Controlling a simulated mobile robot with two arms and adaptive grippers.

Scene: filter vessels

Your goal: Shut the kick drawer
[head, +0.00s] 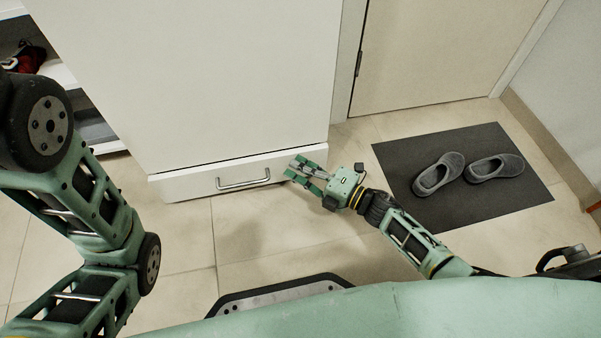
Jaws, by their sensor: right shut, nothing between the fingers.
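The kick drawer (190,185) is a low white drawer at the foot of a tall white cabinet (200,75). It stands out a little from the cabinet front, so its top edge shows as a narrow ledge. Its metal bar handle (243,184) is in the middle of its front. My right gripper (293,171) is shut and empty, at the right end of the drawer front, right of the handle. I cannot tell whether the fingertips touch the drawer. My left arm comes in at the left, but its gripper is out of the picture.
A dark mat (400,155) with a pair of grey shoes (468,172) lies on the tiled floor at the right. A door (430,50) is behind it. An open shelf with a red item (30,62) is at the far left. The floor before the drawer is clear.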

